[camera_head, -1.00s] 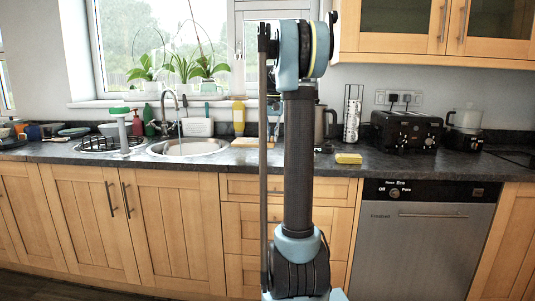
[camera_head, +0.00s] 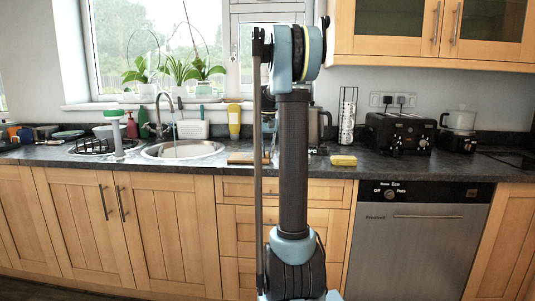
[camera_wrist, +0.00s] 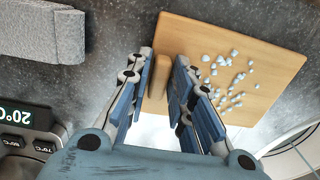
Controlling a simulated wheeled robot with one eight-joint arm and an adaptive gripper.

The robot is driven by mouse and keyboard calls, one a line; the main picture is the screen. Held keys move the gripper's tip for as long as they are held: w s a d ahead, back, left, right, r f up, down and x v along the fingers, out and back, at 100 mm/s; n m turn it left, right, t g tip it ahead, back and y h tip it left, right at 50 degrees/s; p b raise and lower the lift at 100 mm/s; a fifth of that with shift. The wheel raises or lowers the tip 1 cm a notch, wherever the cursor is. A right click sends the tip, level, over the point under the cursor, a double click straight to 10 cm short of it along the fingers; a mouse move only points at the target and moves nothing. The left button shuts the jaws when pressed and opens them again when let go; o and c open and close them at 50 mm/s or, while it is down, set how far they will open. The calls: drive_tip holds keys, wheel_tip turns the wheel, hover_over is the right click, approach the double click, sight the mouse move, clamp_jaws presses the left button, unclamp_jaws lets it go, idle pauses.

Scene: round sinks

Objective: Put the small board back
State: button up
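In the wrist view a narrow wooden piece, seen end-on and taken to be the small board (camera_wrist: 159,76), stands between the fingers of my gripper (camera_wrist: 162,75). Both pads appear to press against its sides. A larger pale wooden board (camera_wrist: 262,85) lies flat on the counter just beyond and to the right, with several small white bits on it. It also shows in the head view (camera_head: 240,158), left of my arm. My gripper is hidden behind my arm in the head view.
The sink (camera_head: 183,150) is left of the boards; its rim curves into the wrist view's right edge. A yellow sponge (camera_head: 343,160), toaster (camera_head: 398,132) and wire holder (camera_head: 347,116) stand to the right. A yellow bottle (camera_head: 234,119) is by the back wall.

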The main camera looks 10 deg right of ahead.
drive_tip(key=shift+o, duration=0.2)
wheel_tip(320, 180, up, 12)
idle(0.7)
drive_tip(key=s+a+f+n, duration=0.15)
drive_tip(key=s+f, duration=0.25)
drive_tip(key=s, duration=0.4)
drive_tip(key=s+a+f+t, duration=0.15)
drive_tip(key=s+f, duration=0.25)
drive_tip(key=s, duration=0.4)
drive_tip(key=s+a+f+n, duration=0.1)
drive_tip(key=s+a+f, duration=0.25)
drive_tip(key=s, duration=0.45)
drive_tip(key=s+f+n, duration=0.1)
drive_tip(key=s+f, duration=1.6)
drive_tip(key=f, duration=0.3)
drive_tip(key=shift+s+a+t, duration=0.15)
drive_tip(key=shift+a+t, duration=0.2)
drive_tip(key=shift+a, duration=0.05)
drive_tip(key=shift+w+f, duration=0.15)
drive_tip(key=shift+w, duration=0.35)
